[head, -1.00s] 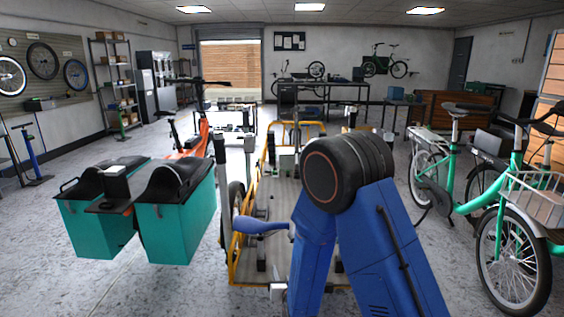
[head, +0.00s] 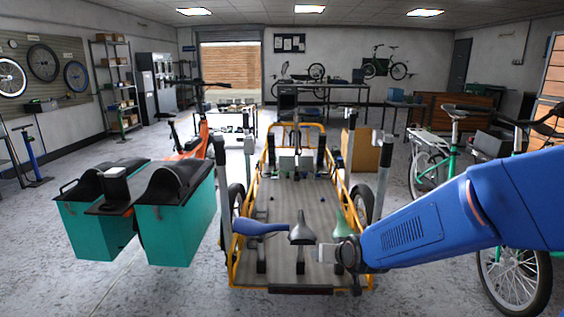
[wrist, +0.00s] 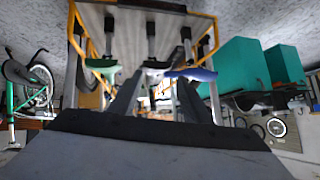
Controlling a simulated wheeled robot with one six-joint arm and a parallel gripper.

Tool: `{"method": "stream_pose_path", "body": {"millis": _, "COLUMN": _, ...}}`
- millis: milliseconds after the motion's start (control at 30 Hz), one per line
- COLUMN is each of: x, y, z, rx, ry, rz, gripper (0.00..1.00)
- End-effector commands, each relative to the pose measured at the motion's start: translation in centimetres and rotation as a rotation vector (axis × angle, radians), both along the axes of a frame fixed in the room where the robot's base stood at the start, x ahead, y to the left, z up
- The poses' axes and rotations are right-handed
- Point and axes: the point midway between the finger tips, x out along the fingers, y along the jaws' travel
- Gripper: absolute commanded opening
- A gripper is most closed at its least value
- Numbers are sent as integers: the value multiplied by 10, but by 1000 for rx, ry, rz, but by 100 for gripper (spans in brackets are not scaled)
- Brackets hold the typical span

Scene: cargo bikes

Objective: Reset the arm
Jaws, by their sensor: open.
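My blue arm reaches in from the right in the head view. Its end, with my gripper (head: 345,258), is over the near right part of the yellow-framed cargo bed. In the wrist view, which looks upside down, the two dark fingers of my gripper (wrist: 157,92) stand apart with nothing held between them. Beyond them are a green saddle (wrist: 101,63), a dark saddle (wrist: 152,64) and a blue saddle (wrist: 191,74) on posts. In the head view the blue saddle (head: 260,228), dark saddle (head: 302,230) and green saddle (head: 343,227) stand in a row close to my gripper.
The cargo bed (head: 300,192) lies ahead with upright posts at its sides. Teal boxes (head: 178,218) on an orange bike stand at left. A green bike (head: 512,265) stands at right, partly behind my arm.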

Motion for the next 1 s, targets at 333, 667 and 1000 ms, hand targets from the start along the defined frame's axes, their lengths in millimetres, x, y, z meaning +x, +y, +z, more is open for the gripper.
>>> {"method": "stream_pose_path", "body": {"millis": 333, "x": -80, "y": -54, "z": 44, "rx": -49, "ry": 127, "rz": 7, "gripper": 44}}
{"method": "stream_pose_path", "body": {"millis": 667, "x": -174, "y": -103, "z": 70, "rx": -113, "ry": 258, "rz": -6, "gripper": 44}}
{"method": "stream_pose_path", "body": {"millis": 1000, "x": -277, "y": -143, "z": 82, "rx": -176, "ry": 392, "rz": -45, "gripper": 44}}
